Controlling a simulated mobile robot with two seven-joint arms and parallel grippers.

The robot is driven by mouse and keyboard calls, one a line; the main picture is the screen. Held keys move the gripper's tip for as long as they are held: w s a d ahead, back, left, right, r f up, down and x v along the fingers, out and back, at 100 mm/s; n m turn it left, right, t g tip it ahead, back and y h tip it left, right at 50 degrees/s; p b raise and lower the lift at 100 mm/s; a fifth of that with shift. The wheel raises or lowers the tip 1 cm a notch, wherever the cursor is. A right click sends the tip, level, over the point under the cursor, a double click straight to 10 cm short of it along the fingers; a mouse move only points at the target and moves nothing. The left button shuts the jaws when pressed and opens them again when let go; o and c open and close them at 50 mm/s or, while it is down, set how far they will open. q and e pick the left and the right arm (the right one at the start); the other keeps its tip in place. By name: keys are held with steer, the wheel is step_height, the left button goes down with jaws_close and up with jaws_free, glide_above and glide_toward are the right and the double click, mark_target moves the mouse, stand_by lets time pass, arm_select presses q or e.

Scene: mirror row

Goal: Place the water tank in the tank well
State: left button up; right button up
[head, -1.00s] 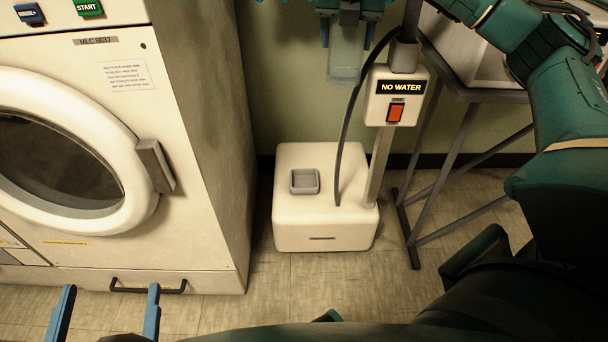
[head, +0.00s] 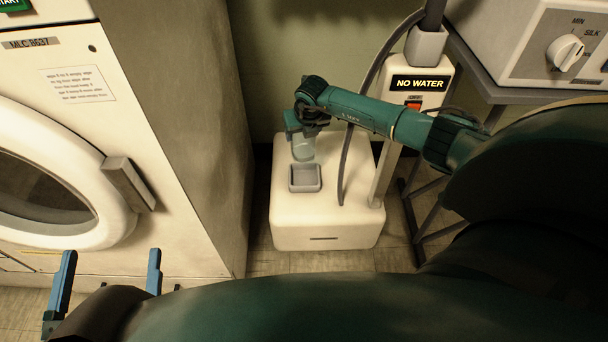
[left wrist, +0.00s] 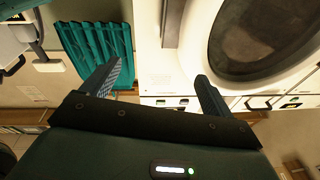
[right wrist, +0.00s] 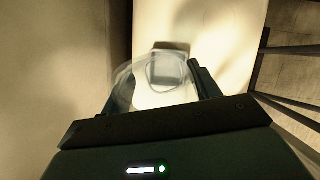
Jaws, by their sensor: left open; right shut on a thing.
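The water tank (head: 303,148) is a clear, pale container held in my right gripper (head: 302,130), which is shut on it. In the right wrist view the tank (right wrist: 124,90) shows between the fingers, with the well partly seen through or past it. The tank well (head: 305,178) is a small grey square recess on top of the white base unit (head: 325,228). In the head view the tank appears just behind the well; its height above the unit is hard to tell. My left gripper (head: 108,272) is open and empty in front of the washing machine.
A post with a NO WATER sign (head: 418,83) and a dark hose (head: 352,120) rise from the unit's right side. The washing machine (head: 190,110) stands close on the left. A metal stand with a dial box (head: 560,50) is at right.

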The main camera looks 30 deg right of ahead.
mark_target(304, 161)
steer(key=shift+s+f, duration=0.1)
steer(key=shift+f, duration=0.4)
step_height(304, 161, down, 8)
steer(key=b, duration=0.3)
steer(key=shift+r, duration=0.25)
step_height(304, 161, down, 2)
steer(key=shift+f+b, duration=0.25)
steer(key=shift+b, duration=0.7)
steer(key=shift+f, duration=0.3)
steer(key=shift+r, duration=0.15)
steer(key=shift+f, duration=0.2)
steer(key=o, duration=1.1)
steer(key=shift+c, duration=0.2)
arm_select(q)
steer(key=shift+w+d+r+t+h, duration=0.3)
steer(key=shift+w+r+t+h, duration=0.25)
steer(key=shift+r+h, duration=0.3)
arm_select(e)
steer(key=shift+r, duration=0.1)
